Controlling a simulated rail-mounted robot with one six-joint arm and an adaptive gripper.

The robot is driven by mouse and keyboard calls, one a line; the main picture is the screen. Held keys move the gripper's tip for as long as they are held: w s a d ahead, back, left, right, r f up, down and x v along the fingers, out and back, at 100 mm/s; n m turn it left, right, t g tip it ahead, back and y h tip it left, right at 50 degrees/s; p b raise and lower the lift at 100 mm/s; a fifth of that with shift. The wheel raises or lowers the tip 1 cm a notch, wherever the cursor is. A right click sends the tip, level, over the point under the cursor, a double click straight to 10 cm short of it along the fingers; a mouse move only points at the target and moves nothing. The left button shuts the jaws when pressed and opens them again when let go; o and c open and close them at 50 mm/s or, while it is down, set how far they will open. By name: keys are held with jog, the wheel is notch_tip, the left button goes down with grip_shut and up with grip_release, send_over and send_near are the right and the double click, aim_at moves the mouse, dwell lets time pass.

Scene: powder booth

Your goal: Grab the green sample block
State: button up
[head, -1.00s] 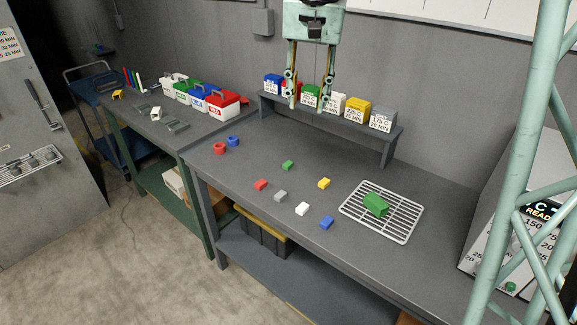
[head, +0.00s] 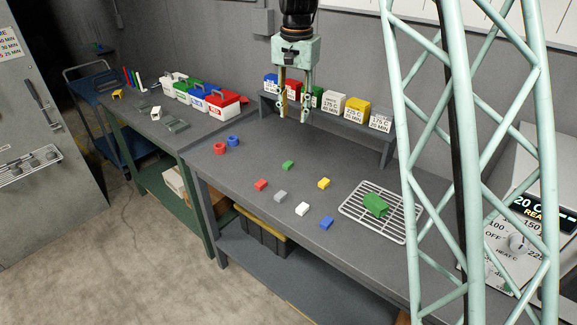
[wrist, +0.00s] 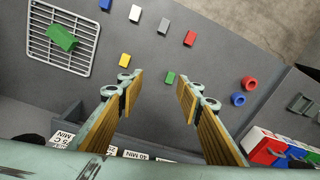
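A small green block (head: 288,165) lies on the grey bench behind the other small blocks. It also shows in the wrist view (wrist: 170,77), between the fingertips in the picture but beyond them. A larger green block (head: 376,206) lies on the wire rack (head: 352,212) at the right; it is at the upper left in the wrist view (wrist: 62,38). I cannot tell from looks alone which is the sample block. My gripper (head: 293,116) is open and empty, pointing down above the back of the bench, in front of the shelf and apart from both blocks.
Red (head: 261,185), grey (head: 281,196), white (head: 302,209), blue (head: 327,223) and yellow (head: 323,183) blocks lie nearby. A shelf of labelled coloured bins (head: 357,108) stands behind. Red and blue rings (head: 219,148) lie left.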

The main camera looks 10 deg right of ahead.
jog(key=m, duration=0.2)
send_over(288, 163)
notch_tip(288, 163, down, 15)
jog(key=shift+d+r+g+p, duration=0.15)
jog(key=shift+d+g+p, duration=0.05)
jog(key=shift+g+p, duration=0.2)
jog(key=shift+f, duration=4.3)
jog(key=shift+b, duration=0.3)
jog(key=shift+a+f, duration=0.2)
jog(key=shift+f, duration=2.4)
jog(key=shift+c, duration=0.7)
jog(key=c, duration=0.8)
